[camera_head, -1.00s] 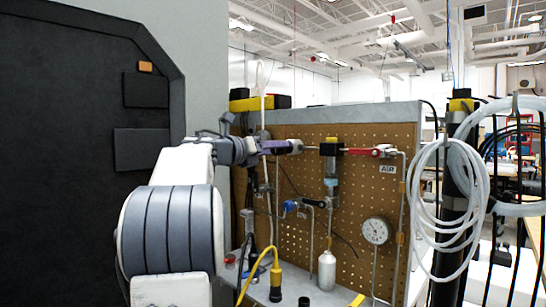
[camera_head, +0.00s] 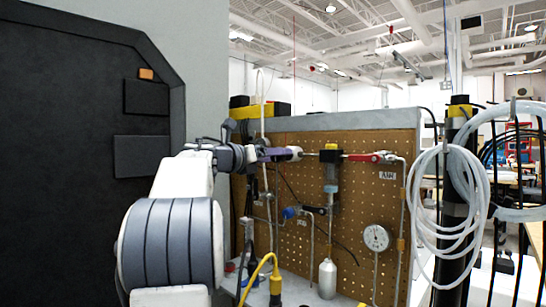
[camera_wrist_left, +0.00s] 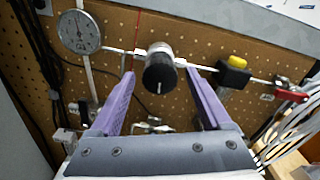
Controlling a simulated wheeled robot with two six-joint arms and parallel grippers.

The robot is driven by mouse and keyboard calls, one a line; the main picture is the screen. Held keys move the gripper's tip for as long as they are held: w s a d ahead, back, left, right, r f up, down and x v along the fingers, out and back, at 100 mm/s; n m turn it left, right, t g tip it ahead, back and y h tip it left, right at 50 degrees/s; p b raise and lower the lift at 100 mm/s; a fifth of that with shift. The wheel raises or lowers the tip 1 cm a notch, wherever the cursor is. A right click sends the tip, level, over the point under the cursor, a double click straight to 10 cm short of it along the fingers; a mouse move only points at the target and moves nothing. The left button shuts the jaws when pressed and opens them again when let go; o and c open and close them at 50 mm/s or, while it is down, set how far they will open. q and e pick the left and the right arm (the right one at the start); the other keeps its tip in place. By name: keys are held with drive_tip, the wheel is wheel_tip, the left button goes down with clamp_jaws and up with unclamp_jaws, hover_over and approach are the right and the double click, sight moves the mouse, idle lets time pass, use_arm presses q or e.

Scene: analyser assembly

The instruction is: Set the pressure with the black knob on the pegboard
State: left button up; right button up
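The black knob (camera_wrist_left: 160,75) shows in the left wrist view, with a white mark on its face pointing down. It sits on a metal pipe along the brown pegboard (camera_head: 300,225). My left gripper (camera_wrist_left: 161,76) is open, its two purple fingers on either side of the knob with a gap on each side. How deep the knob sits between the fingertips I cannot tell. In the head view my left gripper (camera_head: 287,154) is at the board's upper left, and I cannot make out the knob there. A round gauge (camera_wrist_left: 80,32) is left of the knob. My right gripper is out of view.
A yellow-topped valve (camera_wrist_left: 235,64) and a red handle (camera_wrist_left: 290,95) lie right of the knob. Coiled tubing (camera_head: 440,205) hangs at the right.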

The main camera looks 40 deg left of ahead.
use_arm(q)
drive_tip(key=shift+r, duration=0.1)
drive_tip(key=s, duration=1)
drive_tip(key=shift+s+a+b, duration=0.25)
drive_tip(key=shift+a+b, duration=0.1)
drive_tip(key=shift+a, duration=0.05)
